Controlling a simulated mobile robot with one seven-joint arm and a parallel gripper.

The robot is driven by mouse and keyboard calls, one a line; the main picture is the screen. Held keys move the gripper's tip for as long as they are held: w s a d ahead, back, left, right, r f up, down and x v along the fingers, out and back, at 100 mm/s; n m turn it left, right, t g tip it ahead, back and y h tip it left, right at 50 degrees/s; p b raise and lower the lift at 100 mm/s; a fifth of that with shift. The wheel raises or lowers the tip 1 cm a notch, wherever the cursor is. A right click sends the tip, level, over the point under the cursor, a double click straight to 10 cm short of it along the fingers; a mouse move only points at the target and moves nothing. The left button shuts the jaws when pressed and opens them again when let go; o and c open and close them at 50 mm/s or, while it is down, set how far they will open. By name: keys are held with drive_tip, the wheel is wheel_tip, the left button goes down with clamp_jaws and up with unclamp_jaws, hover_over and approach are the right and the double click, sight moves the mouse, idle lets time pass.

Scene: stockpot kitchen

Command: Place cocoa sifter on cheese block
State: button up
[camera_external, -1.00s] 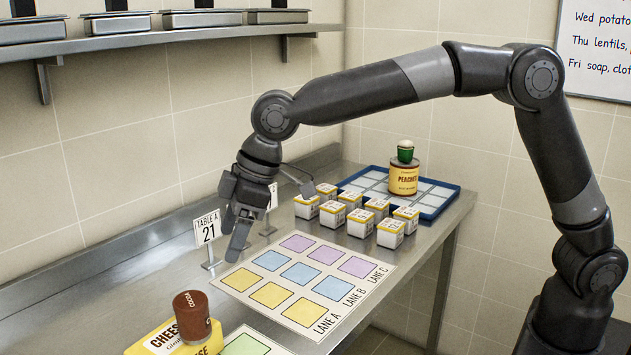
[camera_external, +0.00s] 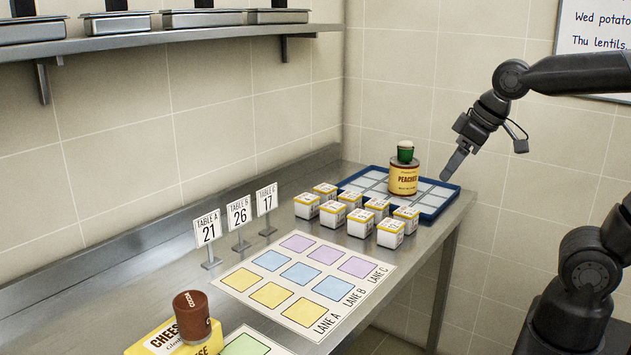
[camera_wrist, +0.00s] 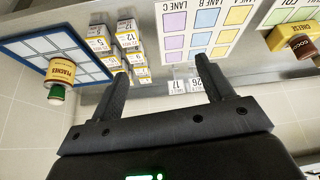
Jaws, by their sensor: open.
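The brown cocoa sifter (camera_external: 192,315) stands upright on top of the yellow cheese block (camera_external: 166,337) at the near left end of the counter. In the wrist view the sifter (camera_wrist: 302,44) and the cheese block (camera_wrist: 282,40) show at the right edge, still together. My gripper (camera_external: 458,162) is over the far right of the counter, beside the blue tray, well away from both. In the wrist view its two fingers (camera_wrist: 160,75) are spread apart with nothing between them. The lower part of the cheese block is cut off by the external picture's edge.
A peaches can (camera_external: 404,176) with a green-and-white item on top stands on the blue tray (camera_external: 437,206). Several small yellow-topped boxes (camera_external: 359,223) stand beside it. A lane mat (camera_external: 302,276) lies mid-counter, with table signs (camera_external: 239,215) behind it. A shelf (camera_external: 180,34) runs above.

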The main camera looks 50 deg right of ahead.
drive_tip(key=s+d+f+m, duration=0.1)
drive_tip(key=s+d+f, duration=0.2)
drive_tip(key=s, duration=0.3)
drive_tip(key=shift+s+d+f+m+h, duration=0.25)
drive_tip(key=shift+d+f+m+h, duration=0.05)
drive_tip(key=shift+d+f+m, duration=0.1)
idle(0.8)
